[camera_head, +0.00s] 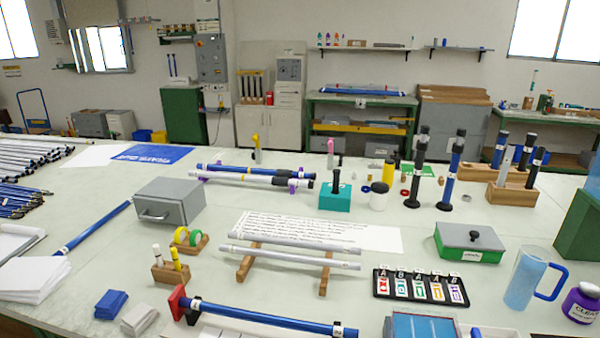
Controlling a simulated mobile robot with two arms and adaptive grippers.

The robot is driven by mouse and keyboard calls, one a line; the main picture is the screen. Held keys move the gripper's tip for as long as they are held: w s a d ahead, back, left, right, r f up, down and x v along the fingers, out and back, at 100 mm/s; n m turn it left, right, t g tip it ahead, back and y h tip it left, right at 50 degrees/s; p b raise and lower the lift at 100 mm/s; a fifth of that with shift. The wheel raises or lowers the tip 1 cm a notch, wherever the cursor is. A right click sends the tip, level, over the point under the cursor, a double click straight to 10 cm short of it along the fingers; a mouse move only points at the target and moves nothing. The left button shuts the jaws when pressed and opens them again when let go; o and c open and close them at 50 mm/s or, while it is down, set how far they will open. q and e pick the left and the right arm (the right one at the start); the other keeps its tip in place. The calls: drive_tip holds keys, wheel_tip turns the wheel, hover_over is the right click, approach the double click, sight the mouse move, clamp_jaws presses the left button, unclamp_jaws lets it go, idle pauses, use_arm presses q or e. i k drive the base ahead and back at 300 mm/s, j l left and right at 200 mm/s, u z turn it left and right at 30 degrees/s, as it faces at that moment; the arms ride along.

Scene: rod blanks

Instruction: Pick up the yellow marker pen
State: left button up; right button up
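A yellow marker pen (175,260) stands upright in a small wooden block (172,274) on the left half of the table. The pen's lower end is hidden in the block. Neither of my grippers shows in the head view.
A tape holder (190,243) with green and yellow rolls stands just behind the block, and a grey metal box (170,203) is farther back. A red-ended stand with a blue rod (270,318) is in front to the right. Blue (111,304) and grey (139,319) blocks lie front left.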

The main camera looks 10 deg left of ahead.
sight(174, 250)
drive_tip(key=j+u, duration=0.25)
drive_tip(key=u, duration=0.2)
drive_tip(key=i+j+u, duration=0.1)
drive_tip(key=u, duration=0.4)
drive_tip(key=j, duration=0.1)
